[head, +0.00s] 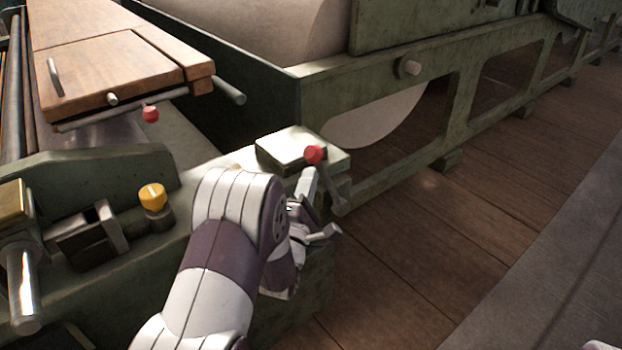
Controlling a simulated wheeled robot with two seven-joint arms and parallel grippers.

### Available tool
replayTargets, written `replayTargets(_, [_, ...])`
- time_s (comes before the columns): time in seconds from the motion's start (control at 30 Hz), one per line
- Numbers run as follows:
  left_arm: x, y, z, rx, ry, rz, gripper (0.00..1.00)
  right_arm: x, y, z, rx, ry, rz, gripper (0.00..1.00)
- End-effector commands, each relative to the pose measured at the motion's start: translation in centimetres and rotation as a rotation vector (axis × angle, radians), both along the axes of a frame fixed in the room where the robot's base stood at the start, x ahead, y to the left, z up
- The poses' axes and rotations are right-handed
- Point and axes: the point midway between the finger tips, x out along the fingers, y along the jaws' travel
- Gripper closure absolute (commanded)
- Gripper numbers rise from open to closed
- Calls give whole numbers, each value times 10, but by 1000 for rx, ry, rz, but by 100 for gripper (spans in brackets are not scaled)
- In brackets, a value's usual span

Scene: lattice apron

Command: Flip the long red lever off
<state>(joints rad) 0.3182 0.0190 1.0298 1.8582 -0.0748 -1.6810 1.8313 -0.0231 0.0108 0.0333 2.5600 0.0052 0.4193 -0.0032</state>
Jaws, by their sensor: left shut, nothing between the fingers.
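A lever with a round red knob (315,154) stands at the front corner of the green machine. Its metal arm slants down and right from the knob to a pivot at the machine's side. My left gripper (326,233) is just below and left of the lever's lower end, partly hidden behind my own white and purple wrist. It is shut and empty. I cannot tell whether it touches the lever. A second red knob (150,114) is farther back on the left, by the wooden board. My right gripper is not in view.
A yellow knob (152,197) stands on the machine left of my arm. A pale green block (292,148) sits just behind the lever. The machine frame (440,95) runs back to the right. The wooden floor (450,215) right of the lever is clear.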

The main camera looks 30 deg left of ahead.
Motion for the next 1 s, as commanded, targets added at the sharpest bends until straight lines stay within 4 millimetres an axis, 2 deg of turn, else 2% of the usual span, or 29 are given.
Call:
replayTargets(0.3, [0, 0, 1, 1, 2, 0, 100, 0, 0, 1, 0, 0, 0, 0])
replayTargets(0.47, [4, -2, 8, 12, 27, -1, 100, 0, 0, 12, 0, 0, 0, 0])
replayTargets(0.67, [19, -8, 24, 51, 122, -2, 100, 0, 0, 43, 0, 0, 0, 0])
replayTargets(1.0, [65, -28, 44, 165, 396, -3, 100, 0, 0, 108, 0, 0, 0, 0])
